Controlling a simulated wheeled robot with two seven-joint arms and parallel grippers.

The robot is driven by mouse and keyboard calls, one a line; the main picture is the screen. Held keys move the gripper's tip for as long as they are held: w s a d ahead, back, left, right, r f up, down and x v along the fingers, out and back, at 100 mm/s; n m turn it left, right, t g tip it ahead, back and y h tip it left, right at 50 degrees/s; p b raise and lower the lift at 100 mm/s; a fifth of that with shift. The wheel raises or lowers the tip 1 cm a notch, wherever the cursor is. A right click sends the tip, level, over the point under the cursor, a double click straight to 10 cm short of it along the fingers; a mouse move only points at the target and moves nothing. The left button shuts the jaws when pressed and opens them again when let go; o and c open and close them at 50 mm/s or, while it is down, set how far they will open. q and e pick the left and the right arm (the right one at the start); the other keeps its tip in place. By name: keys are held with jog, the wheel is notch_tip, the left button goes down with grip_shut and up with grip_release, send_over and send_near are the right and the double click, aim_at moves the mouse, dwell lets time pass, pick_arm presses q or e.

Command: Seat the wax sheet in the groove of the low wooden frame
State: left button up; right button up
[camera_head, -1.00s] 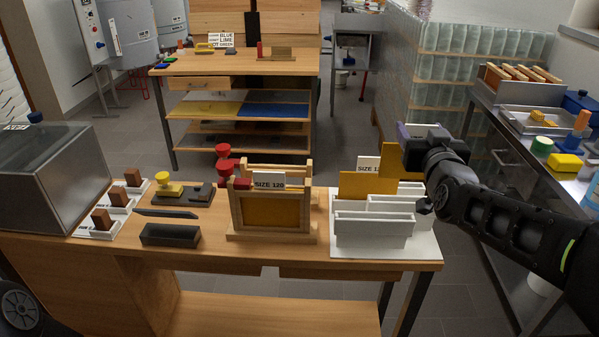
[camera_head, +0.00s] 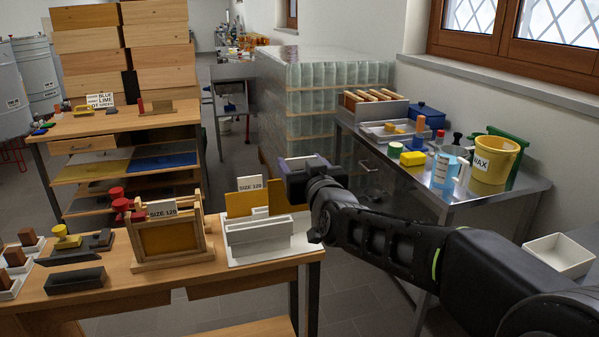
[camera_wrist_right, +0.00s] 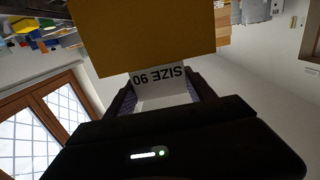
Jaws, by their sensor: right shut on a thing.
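My right gripper (camera_head: 298,165) is shut on a white tab marked SIZE 90 (camera_wrist_right: 160,80). The tab is fixed to an amber wax sheet (camera_wrist_right: 145,35), which hangs behind the white rack (camera_head: 258,232) in the head view (camera_head: 288,197). Another amber sheet (camera_head: 243,204) with a SIZE 120 tab (camera_head: 250,183) stands at the rack. A wooden frame (camera_head: 178,262) stands on the bench to the left, with an amber panel (camera_head: 172,238) in it and a SIZE 120 tab on top. Its groove cannot be made out. My left gripper is out of view.
Red-topped items (camera_head: 122,205), a dark block (camera_head: 75,280) and brown blocks in white trays (camera_head: 15,258) stand left on the bench. A steel table (camera_head: 400,178) at right carries a yellow bucket (camera_head: 495,160) and a jug (camera_head: 447,172). Open floor lies between.

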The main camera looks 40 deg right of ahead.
jog(key=shift+w+d+r, duration=0.25)
jog(key=shift+r, duration=0.1)
jog(key=shift+w, duration=0.25)
jog(key=w+a+f+y, duration=0.1)
jog(key=w+a+f, duration=0.1)
jog(key=a+f, duration=0.3)
jog(key=w+a+f+n+y, duration=0.1)
jog(key=w+a+f, duration=0.1)
jog(key=a+f, duration=0.3)
notch_tip(320, 180, down, 4)
jog(key=shift+w+r, duration=0.1)
jog(key=shift+w, duration=0.25)
jog(key=a+f+n+y, duration=0.1)
jog(key=a+f, duration=0.3)
jog(key=f, duration=0.1)
jog(key=a+f+n+y, duration=0.1)
jog(key=a+f, duration=0.4)
jog(key=a+f+n+y, duration=0.1)
jog(key=a+f+y, duration=0.1)
jog(key=a+f, duration=0.2)
jog(key=shift+s+a+f+t, duration=0.15)
jog(key=shift+f+t, duration=0.25)
jog(key=shift+f, duration=0.2)
jog(key=shift+a, duration=0.2)
